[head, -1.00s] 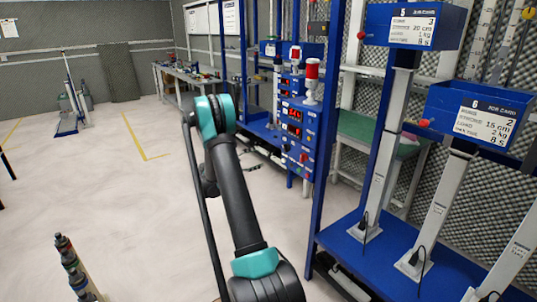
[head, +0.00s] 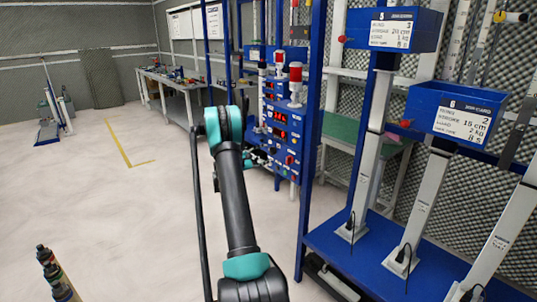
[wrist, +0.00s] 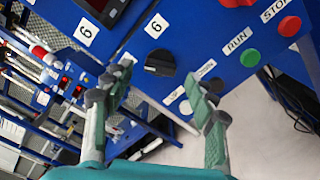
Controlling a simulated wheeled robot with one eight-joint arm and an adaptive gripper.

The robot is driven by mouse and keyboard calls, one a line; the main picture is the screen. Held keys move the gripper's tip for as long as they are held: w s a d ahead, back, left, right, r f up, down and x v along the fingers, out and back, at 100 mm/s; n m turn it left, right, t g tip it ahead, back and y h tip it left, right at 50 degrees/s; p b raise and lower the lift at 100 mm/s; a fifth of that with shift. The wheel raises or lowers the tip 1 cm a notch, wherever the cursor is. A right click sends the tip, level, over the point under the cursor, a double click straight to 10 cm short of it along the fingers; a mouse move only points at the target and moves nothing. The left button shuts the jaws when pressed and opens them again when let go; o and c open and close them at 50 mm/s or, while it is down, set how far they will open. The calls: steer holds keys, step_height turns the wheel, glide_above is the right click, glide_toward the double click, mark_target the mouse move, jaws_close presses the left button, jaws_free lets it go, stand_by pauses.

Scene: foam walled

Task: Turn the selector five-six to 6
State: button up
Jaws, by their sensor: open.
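No contact with the knob is visible. In the head view the panel (head: 280,112) stands beyond my arm, which partly hides the gripper.
In the wrist view a green RUN button (wrist: 250,57) and a red STOP button (wrist: 289,25) lie right of the knob. A white button (wrist: 186,107) lies below it. In the head view a blue frame post (head: 311,120) stands right of the panel. Open floor (head: 120,215) lies left.

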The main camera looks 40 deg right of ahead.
mark_target(271, 151)
steer(key=shift+w+d, duration=0.1)
steer(key=shift+d, duration=1.35)
steer(key=c, duration=1.2)
steer(key=shift+o, duration=0.2)
steer(key=shift+m, duration=0.4)
steer(key=m, duration=1.1)
steer(key=shift+m, duration=0.3)
steer(key=shift+a, duration=0.1)
